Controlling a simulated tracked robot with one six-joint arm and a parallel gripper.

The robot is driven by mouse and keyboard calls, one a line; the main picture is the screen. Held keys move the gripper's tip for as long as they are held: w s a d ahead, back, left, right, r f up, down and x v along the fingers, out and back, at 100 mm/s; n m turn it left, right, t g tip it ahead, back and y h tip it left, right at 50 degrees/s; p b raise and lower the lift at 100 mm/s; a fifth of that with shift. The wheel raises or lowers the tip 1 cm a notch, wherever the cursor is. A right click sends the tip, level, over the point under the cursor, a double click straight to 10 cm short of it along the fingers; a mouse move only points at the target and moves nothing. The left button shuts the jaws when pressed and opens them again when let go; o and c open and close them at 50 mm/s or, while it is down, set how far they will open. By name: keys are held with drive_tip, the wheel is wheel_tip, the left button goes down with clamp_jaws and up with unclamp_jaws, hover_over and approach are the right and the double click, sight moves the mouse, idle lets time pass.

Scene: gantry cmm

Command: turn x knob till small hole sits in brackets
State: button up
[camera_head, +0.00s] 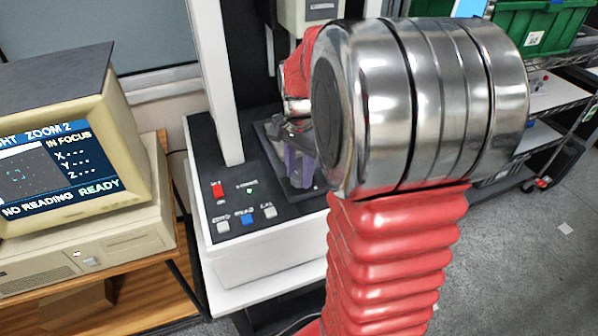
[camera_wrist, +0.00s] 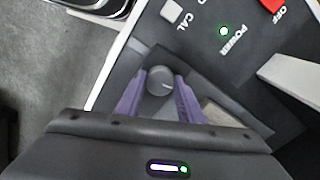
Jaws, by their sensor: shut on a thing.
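The round dark grey knob (camera_wrist: 159,80) with a pale index line stands between the two purple fingers of my gripper (camera_wrist: 160,90) in the wrist view. The fingers are shut on it from both sides. In the head view my gripper (camera_head: 300,166) reaches down to the dark stage area of the machine; its fingers look purple and the knob is hidden there. The monitor screen (camera_head: 96,160) at the left shows a grey picture with cyan brackets (camera_head: 18,175) and small marks. It reads IN FOCUS, dashes for X, Y and Z, NO READING and READY. Which mark is the small hole is unclear.
The machine's white upright (camera_head: 217,80) stands left of my arm. Its front panel holds a red power switch (camera_head: 217,190), a blue button (camera_head: 246,219) and pale buttons beside it. Green crates (camera_head: 535,38) sit on shelving at the right. Floor at the lower right is mostly clear.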

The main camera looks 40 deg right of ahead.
sight(299, 175)
drive_tip(key=shift+n, duration=0.6)
drive_tip(key=n, duration=0.8)
drive_tip(key=shift+a+n, duration=0.1)
drive_tip(key=shift+n, duration=0.2)
drive_tip(key=o, duration=1.1)
drive_tip(key=shift+r, duration=0.1)
wheel_tip(299, 175, up, 14)
drive_tip(key=shift+f, duration=0.2)
idle(0.5)
